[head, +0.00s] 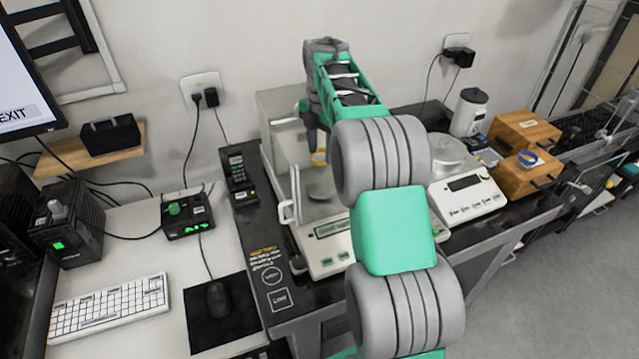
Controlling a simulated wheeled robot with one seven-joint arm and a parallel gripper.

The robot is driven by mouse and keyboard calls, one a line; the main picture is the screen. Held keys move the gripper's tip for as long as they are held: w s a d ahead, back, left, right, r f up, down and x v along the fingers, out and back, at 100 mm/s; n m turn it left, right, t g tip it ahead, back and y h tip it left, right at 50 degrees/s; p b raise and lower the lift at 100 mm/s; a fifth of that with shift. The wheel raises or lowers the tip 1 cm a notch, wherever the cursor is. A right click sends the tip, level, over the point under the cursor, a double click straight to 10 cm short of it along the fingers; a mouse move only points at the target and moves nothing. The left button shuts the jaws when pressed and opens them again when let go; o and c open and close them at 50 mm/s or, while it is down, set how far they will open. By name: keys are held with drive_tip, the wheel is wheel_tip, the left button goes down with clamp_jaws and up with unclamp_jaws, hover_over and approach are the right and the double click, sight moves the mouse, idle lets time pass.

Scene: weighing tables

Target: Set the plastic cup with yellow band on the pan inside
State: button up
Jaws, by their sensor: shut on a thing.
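The plastic cup with yellow band (319,157) shows as a small yellow patch under my wrist, inside or at the opening of the glass-walled balance (325,240). My gripper (317,148) is shut on the cup and holds it above the round metal pan (321,191) inside the glass housing. A gap shows between the cup and the pan. My arm hides the right part of the housing, and most of the gripper's fingers and the cup are too small or covered to make out.
An open-top scale (468,195) stands to the right. Beyond it are a white container (469,112) and wooden boxes (527,130), one with a small blue round item (530,158) on top. The glass door handle (287,211) is at the housing's left front. A phone-like device (238,172) stands left.

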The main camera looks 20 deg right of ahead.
wheel_tip(320, 180, down, 8)
drive_tip(key=shift+s+p, duration=0.1)
drive_tip(key=shift+p, duration=0.25)
drive_tip(key=o, duration=1.4)
drive_tip(key=shift+o, duration=0.2)
drive_tip(key=shift+r, duration=0.1)
wheel_tip(320, 180, up, 12)
drive_tip(key=shift+b, duration=0.3)
drive_tip(key=shift+r, duration=0.15)
